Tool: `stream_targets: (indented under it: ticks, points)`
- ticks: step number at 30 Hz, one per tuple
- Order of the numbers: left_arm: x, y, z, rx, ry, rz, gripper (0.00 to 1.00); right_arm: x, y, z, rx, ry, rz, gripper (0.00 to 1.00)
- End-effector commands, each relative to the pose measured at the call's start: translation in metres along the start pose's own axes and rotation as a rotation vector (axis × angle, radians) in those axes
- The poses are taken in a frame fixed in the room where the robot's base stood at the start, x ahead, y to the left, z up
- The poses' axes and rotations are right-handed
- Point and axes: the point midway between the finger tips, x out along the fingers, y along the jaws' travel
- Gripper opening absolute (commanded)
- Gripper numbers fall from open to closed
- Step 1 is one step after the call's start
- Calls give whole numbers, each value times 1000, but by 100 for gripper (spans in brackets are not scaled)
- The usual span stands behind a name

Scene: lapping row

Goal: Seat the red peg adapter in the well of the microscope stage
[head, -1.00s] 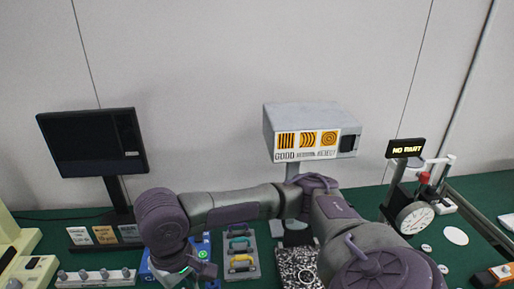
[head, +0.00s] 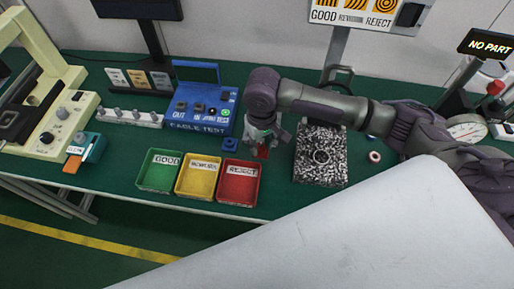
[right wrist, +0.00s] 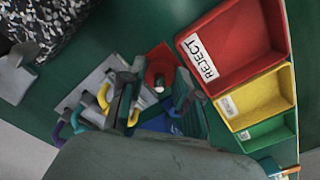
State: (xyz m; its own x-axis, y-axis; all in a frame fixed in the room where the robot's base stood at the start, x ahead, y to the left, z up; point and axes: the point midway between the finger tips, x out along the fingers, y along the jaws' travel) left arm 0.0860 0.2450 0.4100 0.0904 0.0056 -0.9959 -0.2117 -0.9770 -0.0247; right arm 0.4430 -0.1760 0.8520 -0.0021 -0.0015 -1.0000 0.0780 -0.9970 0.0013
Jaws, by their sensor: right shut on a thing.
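My right gripper (head: 262,146) reaches in from the right and hangs above the green bench, just behind the red tray. It is shut on the red peg adapter (head: 263,153), a small red piece below the fingers. In the right wrist view the adapter (right wrist: 160,62) shows between the fingertips with a small pale spot on it, partly hidden by the fingers. A cream machine (head: 62,138) with a dark platform stands at the far left; I cannot tell whether this is the microscope or see a well in it. My left gripper is not in view.
Green, yellow and red trays (head: 239,203) stand at the front edge. A blue tester (head: 205,125) is behind them. A speckled block (head: 337,173) with a ring on it lies right of the gripper. The wrist view shows a rack with coloured handles (right wrist: 98,82).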

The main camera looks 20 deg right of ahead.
Motion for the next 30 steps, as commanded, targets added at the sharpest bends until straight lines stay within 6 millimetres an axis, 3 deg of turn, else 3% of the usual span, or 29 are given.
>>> stream_targets:
  ticks: [4,14,26,27,30]
  points:
    - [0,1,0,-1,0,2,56,8,-6,-12,1,0,0,0]
    - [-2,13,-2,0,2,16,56,46,-6,-13,0,0,2,0]
    - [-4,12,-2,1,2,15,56,52,-6,-12,1,0,1,0]
    - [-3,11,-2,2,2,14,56,52,-6,-12,0,0,1,39]
    - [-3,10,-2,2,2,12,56,51,-6,-12,0,0,1,43]
